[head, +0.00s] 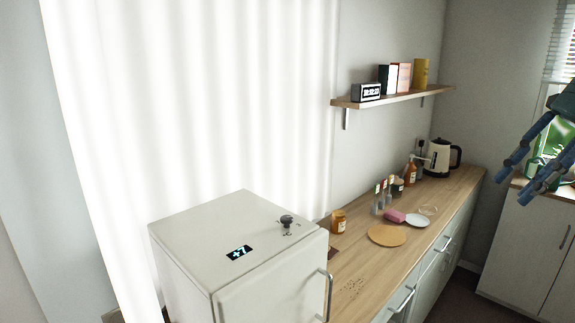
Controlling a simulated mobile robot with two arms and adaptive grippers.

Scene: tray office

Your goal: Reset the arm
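My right gripper (526,165) shows at the right edge of the head view, raised in front of the window and the far cabinet. Its blue fingers point down and to the left. They are spread apart with nothing between them. Part of the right arm is cut off by the picture's edge. My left gripper is not in the head view.
A white fridge (190,262) with a +7 display stands at the front. A wooden counter (400,262) beyond it holds a round board (387,235), a pink sponge (394,216), bottles and a kettle (438,158). A wall shelf (400,97) hangs above. A cabinet (520,245) stands right.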

